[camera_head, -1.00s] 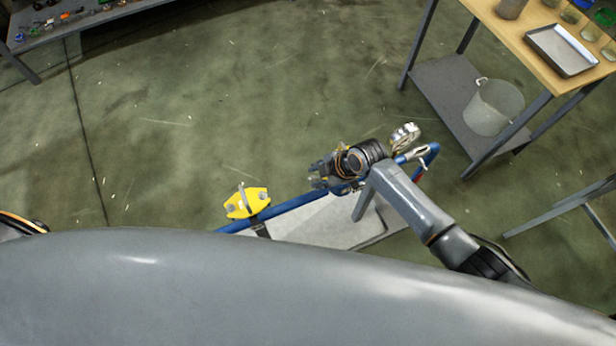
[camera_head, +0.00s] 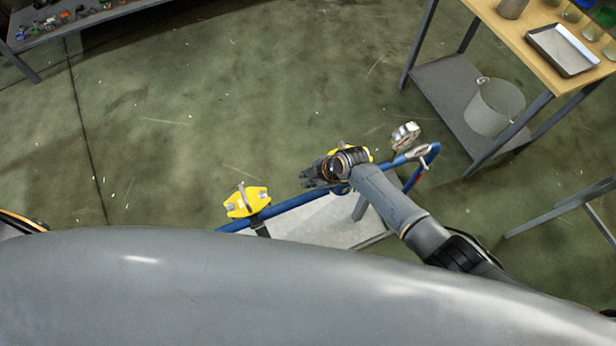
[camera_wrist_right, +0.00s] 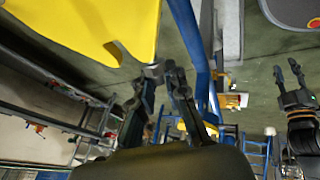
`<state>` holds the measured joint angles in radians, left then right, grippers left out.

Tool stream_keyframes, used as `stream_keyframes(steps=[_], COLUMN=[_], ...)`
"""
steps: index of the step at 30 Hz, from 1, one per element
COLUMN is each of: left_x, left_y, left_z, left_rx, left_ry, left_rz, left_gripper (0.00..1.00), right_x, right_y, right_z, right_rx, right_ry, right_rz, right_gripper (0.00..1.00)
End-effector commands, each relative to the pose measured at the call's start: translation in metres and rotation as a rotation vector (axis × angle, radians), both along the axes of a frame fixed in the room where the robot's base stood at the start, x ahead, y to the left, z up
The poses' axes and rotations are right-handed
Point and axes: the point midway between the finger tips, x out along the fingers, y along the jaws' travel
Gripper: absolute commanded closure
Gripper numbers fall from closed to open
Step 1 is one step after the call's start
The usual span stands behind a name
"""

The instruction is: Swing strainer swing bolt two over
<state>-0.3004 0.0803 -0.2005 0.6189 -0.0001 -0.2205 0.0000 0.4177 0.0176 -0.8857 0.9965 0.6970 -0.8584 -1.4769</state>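In the head view a yellow strainer cover (camera_head: 239,203) with grey bolt parts sits on a blue pipe (camera_head: 288,205). A second yellow part (camera_head: 336,150) shows partly behind my right gripper (camera_head: 309,177), which is above the pipe. I cannot tell which swing bolt is number two. In the right wrist view a large yellow plate (camera_wrist_right: 95,25) fills the upper left. My right gripper's tips (camera_wrist_right: 162,71) are close together beside its lower right edge; whether they hold anything is unclear. My left gripper (camera_wrist_right: 288,70) shows at the right with its fingers apart.
A silver gauge (camera_head: 404,136) stands on the pipe to the right of my right gripper. A table with a metal tray (camera_head: 562,50) and a bucket (camera_head: 495,107) on its lower shelf is at the upper right. Open floor lies behind the pipe.

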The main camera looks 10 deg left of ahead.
Motion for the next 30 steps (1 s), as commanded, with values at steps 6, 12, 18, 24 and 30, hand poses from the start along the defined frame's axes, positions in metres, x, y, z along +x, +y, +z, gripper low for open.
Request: stream_keyframes(steps=[6, 12, 18, 24, 30], left_x=[0.0, 0.0, 0.0, 0.001, 0.001], left_y=[0.001, 0.001, 0.001, 0.0, 0.0], left_z=[0.0, -0.019, -0.053, -0.086, -0.115], left_rx=[0.001, 0.001, 0.001, 0.001, 0.0], left_ry=[0.0, 0.0, -0.001, -0.001, -0.002], left_rz=[0.001, 0.002, 0.002, 0.001, 0.001], left_gripper=[0.69, 0.69, 0.69, 0.69, 0.69], right_x=[0.001, 0.003, 0.006, 0.009, 0.012], right_y=[-0.001, -0.005, -0.01, -0.014, -0.018], right_z=[0.0, -0.004, 0.0, 0.006, 0.011], right_rx=[-0.002, 0.045, 0.163, 0.265, 0.353], right_ry=[-0.001, 0.033, 0.11, 0.179, 0.24], right_rz=[-0.002, -0.005, -0.005, -0.005, -0.004], right_gripper=[1.0, 1.0, 1.0, 1.0, 1.0])
